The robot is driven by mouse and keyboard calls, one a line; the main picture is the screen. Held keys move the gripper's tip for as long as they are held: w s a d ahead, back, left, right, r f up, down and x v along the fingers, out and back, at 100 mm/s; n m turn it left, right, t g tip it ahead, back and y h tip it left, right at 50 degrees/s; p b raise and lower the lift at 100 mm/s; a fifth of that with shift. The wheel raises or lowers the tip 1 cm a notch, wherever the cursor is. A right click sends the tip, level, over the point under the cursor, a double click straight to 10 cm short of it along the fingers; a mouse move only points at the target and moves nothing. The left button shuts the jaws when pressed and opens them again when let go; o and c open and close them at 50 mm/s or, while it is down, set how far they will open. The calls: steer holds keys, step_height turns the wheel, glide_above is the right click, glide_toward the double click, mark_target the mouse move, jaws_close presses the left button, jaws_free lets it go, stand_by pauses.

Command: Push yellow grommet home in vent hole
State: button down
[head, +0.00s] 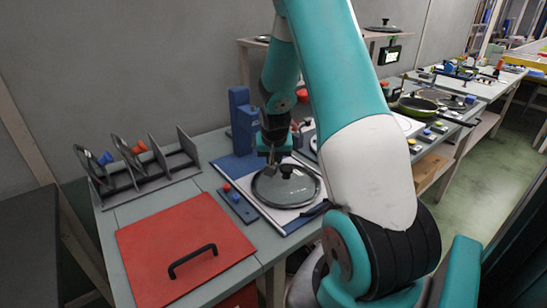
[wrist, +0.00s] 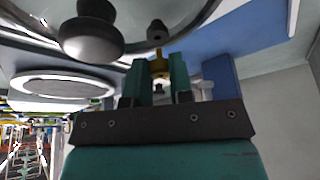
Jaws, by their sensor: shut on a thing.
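The glass pan lid (head: 300,198) with a dark rim and black knob lies on the pale board. In the wrist view its black knob (wrist: 88,38) and curved rim show close by. My gripper (head: 271,157) is low over the far left part of the lid. In the wrist view my gripper (wrist: 159,74) has its teal fingers closed on a small yellow piece, the yellow grommet (wrist: 158,65). A dark rounded piece stands just past the grommet near the rim. The vent hole is hidden, so I cannot tell how deep the grommet sits.
A blue strip with small red and blue parts (head: 237,204) lies left of the lid. A red panel with a black handle (head: 180,250) lies at the front left. A grey rack (head: 150,168) holds lids behind it. Blue blocks (head: 240,112) stand behind my gripper.

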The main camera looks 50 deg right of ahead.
steer(key=shift+f+b, duration=0.75)
steer(key=shift+f, duration=0.3)
steer(key=c, duration=0.9)
jaws_free()
steer(key=shift+r, duration=0.1)
steer(key=v, duration=1.7)
steer(key=shift+a+r, duration=0.1)
steer(key=shift+a, duration=0.1)
